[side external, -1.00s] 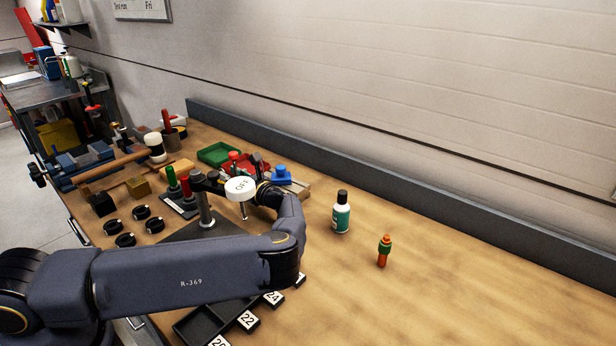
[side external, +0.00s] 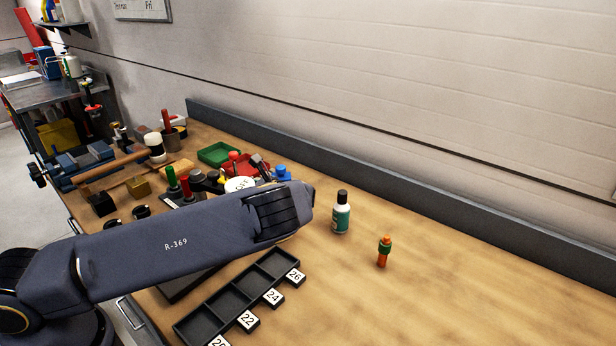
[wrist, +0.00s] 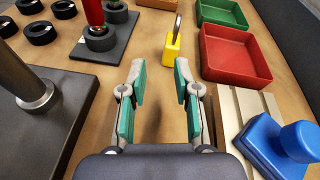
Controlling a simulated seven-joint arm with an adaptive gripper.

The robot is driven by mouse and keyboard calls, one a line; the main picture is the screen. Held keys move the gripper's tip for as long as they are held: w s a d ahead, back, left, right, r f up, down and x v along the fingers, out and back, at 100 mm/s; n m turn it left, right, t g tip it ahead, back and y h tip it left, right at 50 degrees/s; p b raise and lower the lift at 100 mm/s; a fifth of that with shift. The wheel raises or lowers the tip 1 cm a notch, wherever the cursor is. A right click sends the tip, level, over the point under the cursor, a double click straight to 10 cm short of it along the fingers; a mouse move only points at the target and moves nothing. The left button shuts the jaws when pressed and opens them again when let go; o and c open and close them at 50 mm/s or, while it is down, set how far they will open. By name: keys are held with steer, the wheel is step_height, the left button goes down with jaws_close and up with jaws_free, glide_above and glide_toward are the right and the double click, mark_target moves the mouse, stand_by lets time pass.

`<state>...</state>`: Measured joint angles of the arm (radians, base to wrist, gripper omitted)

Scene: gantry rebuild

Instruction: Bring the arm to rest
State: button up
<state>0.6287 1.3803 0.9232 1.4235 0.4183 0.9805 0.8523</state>
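My gripper (wrist: 160,88) is open in the wrist view, its two green-padded fingers apart with only bare bench top between them. It points at a yellow block-like piece (wrist: 172,50) with a metal upper part, which lies beyond the fingertips and apart from them. In the side external view my arm stretches across the front left of the bench, and its forearm hides most of the gripper. A white round piece marked OFF (side external: 240,185) shows just behind the forearm.
A red tray (wrist: 235,58), green tray (wrist: 222,12) and blue knobbed piece (wrist: 282,142) stand right of my gripper; a dark plate with a post (wrist: 36,95) stands left. A bottle (side external: 341,214) and orange-green piece (side external: 383,252) stand on the otherwise clear right bench.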

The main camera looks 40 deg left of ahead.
steer(key=n+h, duration=0.2)
steer(key=shift+a+r+n+h, duration=0.2)
steer(key=shift+a+n+h, duration=0.05)
steer(key=shift+n+h, duration=0.05)
steer(key=d+r+n+t+h, duration=0.3)
steer(key=r+n+h, duration=0.15)
steer(key=r, duration=0.75)
steer(key=d+r+n+t+h, duration=0.3)
steer(key=r+n+t, duration=0.15)
steer(key=r, duration=0.75)
steer(key=s+d+f+n+h, duration=0.1)
steer(key=s+d, duration=0.2)
steer(key=s, duration=0.6)
steer(key=s+d+f+n+h, duration=0.1)
steer(key=s+d, duration=0.3)
steer(key=s, duration=0.5)
steer(key=s+d+f+n+h, duration=0.1)
steer(key=s+d+h, duration=0.2)
steer(key=s, duration=0.6)
steer(key=shift+s+d+f, duration=0.15)
steer(key=shift+d+f, duration=0.15)
steer(key=shift+d, duration=0.2)
steer(key=shift+g, duration=0.25)
